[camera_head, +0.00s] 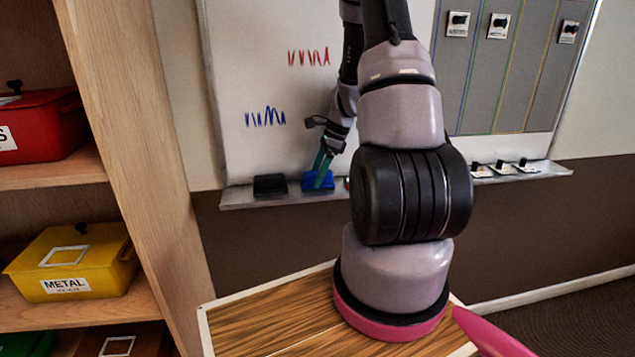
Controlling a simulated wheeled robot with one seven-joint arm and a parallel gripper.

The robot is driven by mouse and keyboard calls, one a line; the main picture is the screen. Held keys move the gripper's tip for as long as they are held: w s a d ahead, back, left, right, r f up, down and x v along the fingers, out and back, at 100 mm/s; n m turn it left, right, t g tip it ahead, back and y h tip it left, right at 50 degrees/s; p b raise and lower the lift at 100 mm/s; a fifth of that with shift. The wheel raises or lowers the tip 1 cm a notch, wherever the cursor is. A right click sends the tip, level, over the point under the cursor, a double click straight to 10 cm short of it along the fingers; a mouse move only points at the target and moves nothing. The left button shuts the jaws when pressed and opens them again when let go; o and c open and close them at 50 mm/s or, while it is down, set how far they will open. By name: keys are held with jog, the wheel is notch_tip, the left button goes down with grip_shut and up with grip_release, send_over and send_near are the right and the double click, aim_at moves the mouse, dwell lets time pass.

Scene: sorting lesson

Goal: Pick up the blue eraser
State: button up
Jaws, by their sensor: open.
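The blue eraser (311,182) lies on the ledge (240,198) under the whiteboard, just right of a black eraser (270,185). My gripper (321,168) reaches down to the blue eraser from above, its greenish fingers at the eraser's upper side. The fingers overlap the eraser in the picture. I cannot tell whether they touch it. My gripper is open. Part of the eraser is hidden behind the fingers.
The whiteboard (240,70) with red and blue scribbles stands close behind my gripper. Small cards (503,168) lie on the ledge at right. A shelf at left holds a red box (45,122) and a yellow box labelled METAL (90,262).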

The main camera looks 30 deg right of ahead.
jog(key=shift+f, duration=0.25)
dwell(0.3)
grip_shut()
